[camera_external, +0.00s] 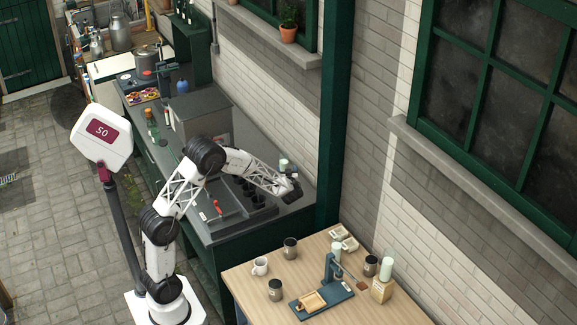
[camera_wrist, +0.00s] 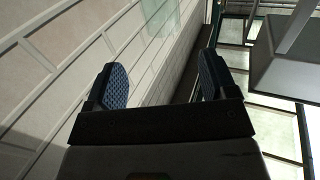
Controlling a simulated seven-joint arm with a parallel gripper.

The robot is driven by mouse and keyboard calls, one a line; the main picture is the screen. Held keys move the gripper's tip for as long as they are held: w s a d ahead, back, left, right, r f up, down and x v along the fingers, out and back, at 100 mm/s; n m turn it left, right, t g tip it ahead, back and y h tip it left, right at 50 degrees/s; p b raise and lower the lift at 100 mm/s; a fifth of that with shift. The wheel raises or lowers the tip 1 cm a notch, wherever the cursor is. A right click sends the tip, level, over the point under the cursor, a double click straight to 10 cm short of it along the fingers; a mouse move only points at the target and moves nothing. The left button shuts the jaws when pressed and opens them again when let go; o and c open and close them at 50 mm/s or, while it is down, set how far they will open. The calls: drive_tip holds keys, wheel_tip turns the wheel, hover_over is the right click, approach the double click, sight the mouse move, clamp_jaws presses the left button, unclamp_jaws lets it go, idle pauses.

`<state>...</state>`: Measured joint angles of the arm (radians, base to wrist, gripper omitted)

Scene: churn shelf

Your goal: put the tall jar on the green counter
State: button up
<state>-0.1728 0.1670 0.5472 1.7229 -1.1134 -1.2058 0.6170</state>
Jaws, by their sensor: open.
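My gripper (camera_external: 291,192) is over the right end of the green counter (camera_external: 258,235), near the brick wall. In the wrist view my gripper (camera_wrist: 162,82) has its two blue-padded fingers apart with nothing between them. Several jars stand on the wooden table: a dark jar (camera_external: 290,248) at the back, another dark jar (camera_external: 275,290) at the front, a third dark jar (camera_external: 371,266) at the right, and a pale-topped jar (camera_external: 386,268) beside it. I cannot tell for sure which is the tall jar. A small pale-lidded jar (camera_external: 284,163) shows behind my gripper.
The wooden table (camera_external: 243,285) also holds a white mug (camera_external: 260,266), a blue press (camera_external: 322,299) and small white dishes (camera_external: 344,237). A grey box (camera_external: 198,117), a green bottle (camera_external: 152,124) and a dark rack stand on the counter. A green post (camera_external: 334,120) rises close to its right end.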

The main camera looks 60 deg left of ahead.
drive_tip(key=s+d+r+m+t+h, duration=0.4)
drive_tip(key=d+r+m+t+h, duration=0.15)
drive_tip(key=d+r+h, duration=0.6)
drive_tip(key=s+d+r+m+h, duration=0.2)
drive_tip(key=s+d+m+h, duration=0.2)
drive_tip(key=s+d, duration=0.65)
drive_tip(key=s+d+f+m+g, duration=0.1)
drive_tip(key=s+d+g, duration=0.1)
drive_tip(key=s, duration=1)
drive_tip(key=s+d+f+m+g+h, duration=0.1)
drive_tip(key=s+d+g, duration=0.2)
drive_tip(key=s, duration=1)
drive_tip(key=s+d+f+m+g, duration=0.1)
drive_tip(key=s+g, duration=0.4)
drive_tip(key=s, duration=0.7)
drive_tip(key=shift+s+d+m, duration=0.2)
drive_tip(key=shift+d+m, duration=0.35)
drive_tip(key=shift+d, duration=0.3)
drive_tip(key=shift+o, duration=0.5)
